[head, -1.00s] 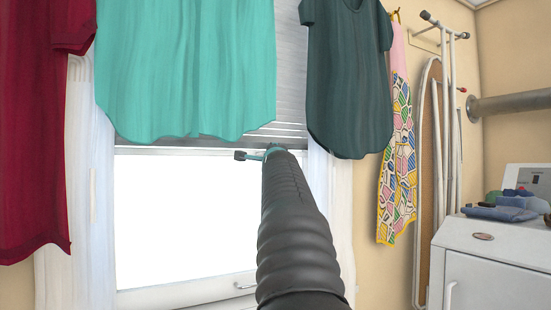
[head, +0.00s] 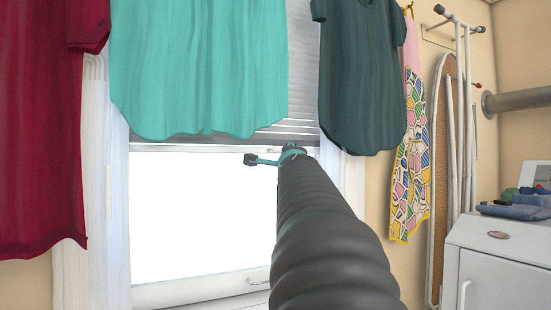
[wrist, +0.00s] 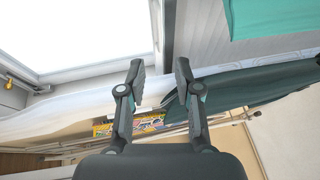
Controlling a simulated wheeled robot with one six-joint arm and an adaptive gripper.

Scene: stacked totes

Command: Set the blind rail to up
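The blind (head: 300,100) is grey and slatted, partly lowered over the window. Its bottom rail (head: 170,147) runs level across the window above the bright pane, and clothes hide much of the blind. In the wrist view the scene is turned, and the rail (wrist: 165,32) is a grey strip between pane and slats. My gripper (wrist: 160,66) is open, with a clear gap between its two fingers and nothing held. In the head view my gripper (head: 265,160) shows just below the rail; my arm hides part of it. I cannot tell whether it touches the rail.
A teal garment (head: 200,70) and a dark green shirt (head: 360,80) hang before the blind. A red garment (head: 45,130) hangs left. A patterned cloth (head: 412,170), an ironing board (head: 440,200) and a white cabinet (head: 500,255) stand right.

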